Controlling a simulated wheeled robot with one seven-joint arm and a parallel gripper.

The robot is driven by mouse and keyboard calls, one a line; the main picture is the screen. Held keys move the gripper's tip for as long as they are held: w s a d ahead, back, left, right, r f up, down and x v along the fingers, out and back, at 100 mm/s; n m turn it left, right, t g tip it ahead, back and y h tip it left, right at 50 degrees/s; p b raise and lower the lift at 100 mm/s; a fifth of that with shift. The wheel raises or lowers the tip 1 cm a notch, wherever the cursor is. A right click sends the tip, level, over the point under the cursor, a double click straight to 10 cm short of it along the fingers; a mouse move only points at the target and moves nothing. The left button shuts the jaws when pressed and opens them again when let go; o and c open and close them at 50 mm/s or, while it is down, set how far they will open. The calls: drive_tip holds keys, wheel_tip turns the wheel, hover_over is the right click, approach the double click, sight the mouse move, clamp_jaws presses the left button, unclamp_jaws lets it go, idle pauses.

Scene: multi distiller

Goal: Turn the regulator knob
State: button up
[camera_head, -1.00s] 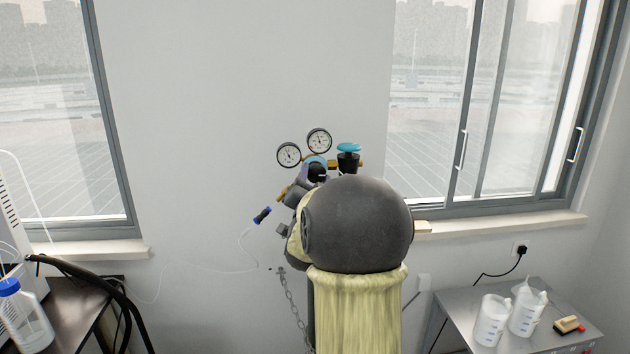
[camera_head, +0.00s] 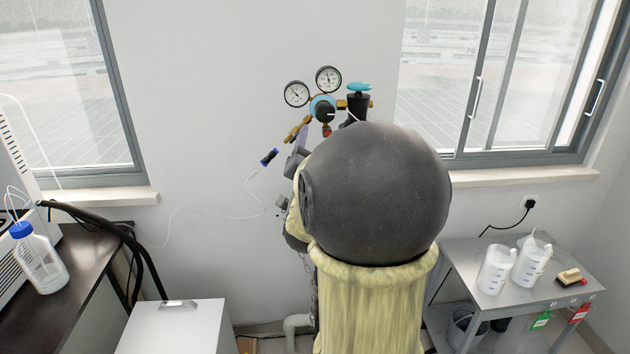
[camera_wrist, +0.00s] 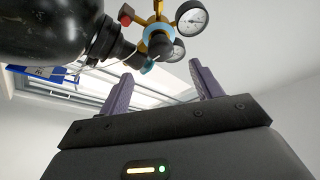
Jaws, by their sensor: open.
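The regulator has a light-blue ring with a black knob (camera_head: 324,108) at its centre, below two round gauges, in the head view. In the wrist view the dark knob (camera_wrist: 161,44) faces me at the top, beyond the fingertips. My gripper (camera_wrist: 160,70) is open, its two purple fingers spread with nothing between them. The knob lies in line with the gap but apart from the fingers. In the head view part of the purple gripper (camera_head: 292,160) shows below and left of the knob; my own arm hides the rest.
A teal-topped valve (camera_head: 359,88) stands right of the knob. A black cylinder (camera_wrist: 50,30) is close at upper left in the wrist view. A metal table (camera_head: 470,262) with white jugs is at right. A dark bench (camera_head: 75,270) with a bottle is at left.

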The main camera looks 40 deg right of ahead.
drive_tip(key=b+v, duration=0.2)
drive_tip(key=v, duration=0.6)
drive_tip(key=shift+a, duration=0.1)
drive_tip(key=w+a+f+n+g+y+p, duration=0.4)
drive_tip(key=a+f+n+y+p, duration=0.2)
drive_tip(key=a+f+n+y, duration=0.5)
drive_tip(key=s+a+f+n+g+y+p, duration=0.3)
drive_tip(key=s+a+f+n+g+y, duration=0.1)
drive_tip(key=s+a+f+g, duration=0.3)
drive_tip(key=s+a+g, duration=0.2)
drive_tip(key=s+a, duration=0.1)
drive_tip(key=s, duration=0.1)
drive_tip(key=shift+s+f+n+p, duration=0.3)
drive_tip(key=shift+s+f+n, duration=0.05)
drive_tip(key=shift+n, duration=0.05)
idle(1.4)
